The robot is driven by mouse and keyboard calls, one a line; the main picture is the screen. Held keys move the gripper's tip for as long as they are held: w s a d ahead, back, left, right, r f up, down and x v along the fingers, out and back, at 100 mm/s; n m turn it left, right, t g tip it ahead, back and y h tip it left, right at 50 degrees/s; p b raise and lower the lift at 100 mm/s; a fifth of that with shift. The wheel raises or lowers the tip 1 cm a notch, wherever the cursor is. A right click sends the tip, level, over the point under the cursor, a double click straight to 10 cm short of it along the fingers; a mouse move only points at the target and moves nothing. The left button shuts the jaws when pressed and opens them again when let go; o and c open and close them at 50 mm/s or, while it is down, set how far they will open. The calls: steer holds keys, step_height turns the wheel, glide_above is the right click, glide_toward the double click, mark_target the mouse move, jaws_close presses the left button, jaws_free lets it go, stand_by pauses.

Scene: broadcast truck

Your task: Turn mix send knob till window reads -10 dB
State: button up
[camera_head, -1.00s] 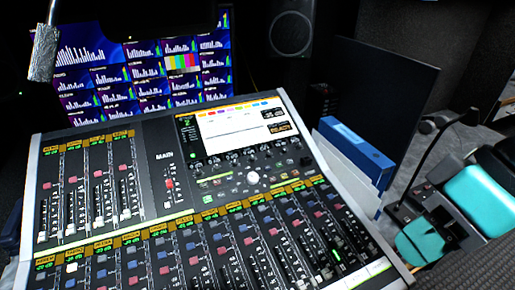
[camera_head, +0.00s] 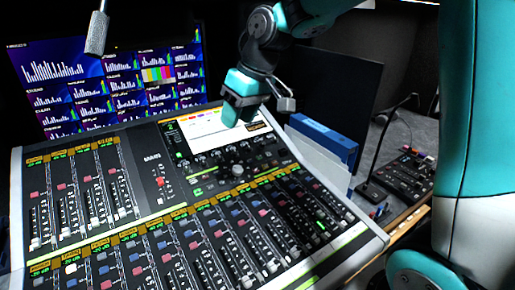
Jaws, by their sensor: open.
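The mixing console (camera_head: 145,147) stands tilted in front of me. A pale round knob (camera_head: 237,170), larger than the small dark knobs around it, sits below the console screen (camera_head: 198,127); its label is too small to read. At the screen's right edge is a small dark readout window (camera_head: 258,127); its upper part is hidden behind my gripper and I cannot read a dB value. My gripper (camera_head: 240,108), teal and grey, is open and empty above the screen, apart from the knob and up and behind it in the picture.
A grey-tipped microphone (camera_head: 97,32) hangs at the upper left before the meter monitor (camera_head: 60,75). A blue binder (camera_head: 323,136) stands right of the console. A small control box (camera_head: 408,172) with a thin gooseneck lies further right. My arm fills the right side.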

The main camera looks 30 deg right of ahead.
steer(key=w+d+f+m+t+h+b, duration=0.15)
steer(key=w+d+f, duration=0.35)
steer(key=w+d, duration=0.65)
steer(key=m, duration=0.2)
glide_toward(264, 143)
steer(key=shift+n+h, duration=0.25)
steer(key=x, duration=0.2)
steer(key=p+x, duration=0.1)
steer(key=x, duration=0.2)
steer(key=p+x, duration=0.1)
steer(key=x, duration=0.2)
steer(key=shift+a, duration=0.25)
steer(key=shift+w+f, duration=0.25)
steer(key=shift+f, duration=0.15)
jaws_close()
